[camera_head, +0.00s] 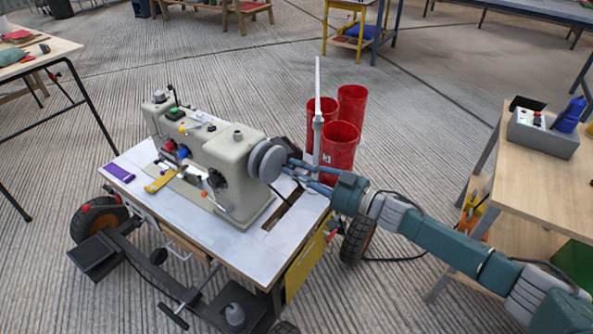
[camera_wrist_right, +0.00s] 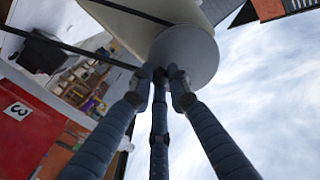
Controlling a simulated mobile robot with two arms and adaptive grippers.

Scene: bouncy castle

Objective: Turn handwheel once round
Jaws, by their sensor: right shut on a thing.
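The handwheel (camera_head: 268,160) is a grey disc on the right end of the beige sewing machine (camera_head: 222,155), which stands on a wheeled table (camera_head: 240,262). My right gripper (camera_head: 284,170) reaches it from the right, with its fingers at the wheel's rim. In the right wrist view the pale round wheel (camera_wrist_right: 188,55) fills the top middle. The fingertips of my right gripper (camera_wrist_right: 165,80) close together against its lower edge; the exact grip is partly hidden by the fingers. My left gripper is not in view.
Red bins (camera_head: 341,150) stand behind the table's right end, near a thin upright white post (camera_head: 318,90). A wooden table (camera_head: 540,165) with a grey box (camera_head: 543,135) stands at right. Another table (camera_head: 30,60) is at far left. The grey floor between is open.

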